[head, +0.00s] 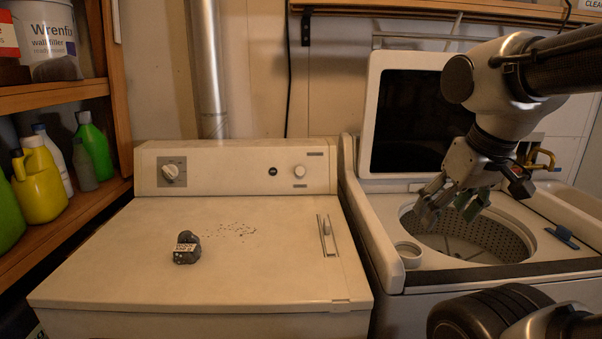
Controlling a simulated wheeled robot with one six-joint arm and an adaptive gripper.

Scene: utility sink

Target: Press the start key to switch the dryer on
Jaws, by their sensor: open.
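The cream dryer (120,235) stands at the left with its control panel (225,182) along the back edge. The panel carries a large dial (171,172) on a grey plate, a small dark round button (272,171) and a pale round knob (299,171). Labels beside them are too small to read, so I cannot tell for sure which is the start key. My gripper (452,208) is open and empty, pointing down over the open washer tub, to the right of the dryer and apart from its panel.
A dark grey labelled object (187,248) and dark specks (232,231) lie on the dryer top, with a slim handle-like fitting (327,235) at its right. The washer's raised lid (375,70) stands beside the panel. A shelf (75,215) with bottles flanks the left.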

